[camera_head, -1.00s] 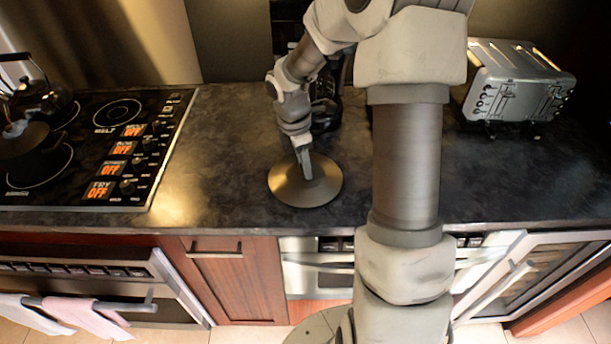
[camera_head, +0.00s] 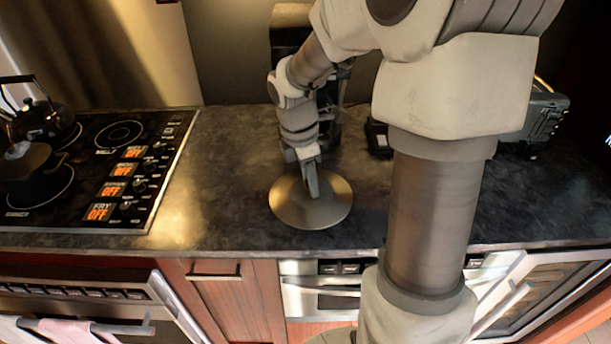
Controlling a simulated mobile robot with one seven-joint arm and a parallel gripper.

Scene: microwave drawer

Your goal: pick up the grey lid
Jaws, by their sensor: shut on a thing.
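The grey lid (camera_head: 318,214) is a round, brownish-grey metallic disc on the dark counter, left of my large arm links. My gripper (camera_head: 312,192) points down at the middle of the lid and is shut on it there. The fingers hide the part they grip. The lid looks close to the counter; I cannot tell whether it touches it or hangs slightly above.
A stove (camera_head: 92,170) with a kettle (camera_head: 40,118) and a dark pot (camera_head: 28,168) is on the left. A toaster (camera_head: 545,112) is at the right, partly hidden by my arm. A dark appliance stands behind my gripper. The counter (camera_head: 225,190) left of the lid is clear.

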